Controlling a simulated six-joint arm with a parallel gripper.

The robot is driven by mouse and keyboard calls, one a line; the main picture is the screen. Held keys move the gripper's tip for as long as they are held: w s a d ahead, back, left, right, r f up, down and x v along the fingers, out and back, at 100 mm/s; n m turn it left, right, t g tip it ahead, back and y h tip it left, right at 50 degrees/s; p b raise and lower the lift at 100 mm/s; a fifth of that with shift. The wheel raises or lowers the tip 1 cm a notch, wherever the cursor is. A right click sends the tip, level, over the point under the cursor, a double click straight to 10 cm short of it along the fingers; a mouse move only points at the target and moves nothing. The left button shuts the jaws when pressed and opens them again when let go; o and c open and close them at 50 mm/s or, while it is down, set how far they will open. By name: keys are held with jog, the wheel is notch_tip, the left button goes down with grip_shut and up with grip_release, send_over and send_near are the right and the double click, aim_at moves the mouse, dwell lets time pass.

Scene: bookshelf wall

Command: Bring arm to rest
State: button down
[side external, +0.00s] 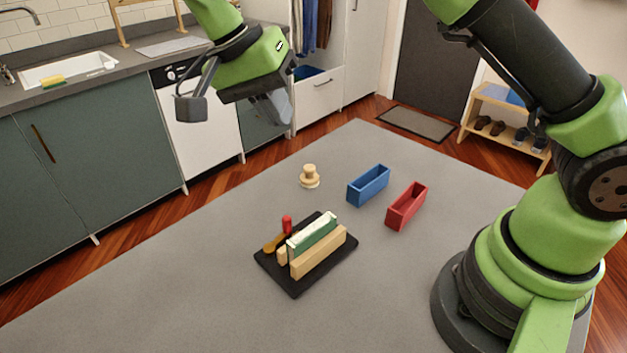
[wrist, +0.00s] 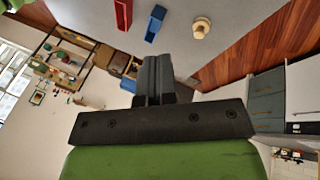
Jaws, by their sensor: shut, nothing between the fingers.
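My gripper (side external: 272,108) hangs high above the far left part of the grey table (side external: 190,262) in the side external view, well clear of everything on it. In the wrist view my gripper (wrist: 153,62) has its two dark fingers pressed together, with nothing between them. My arm reaches up from its base at the right of the table and bends over toward the left.
A black tray (side external: 296,289) holds a green-and-white book-like block (side external: 312,236), wooden pieces and a red peg (side external: 287,224). A blue bin (side external: 368,186), a red bin (side external: 406,206) and a wooden knob (side external: 309,177) stand behind. The table's left front is bare.

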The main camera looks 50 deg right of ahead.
jog(key=s+d+r+n+t+y, duration=0.4)
jog(key=s+d+r+n, duration=0.1)
jog(key=s+r, duration=0.45)
jog(key=s+d+n+t+y, duration=0.1)
jog(key=s+t, duration=0.4)
jog(key=s, duration=0.5)
jog(key=shift+n+t+y, duration=0.4)
jog(key=shift+n+y, duration=0.2)
jog(key=shift+n, duration=0.6)
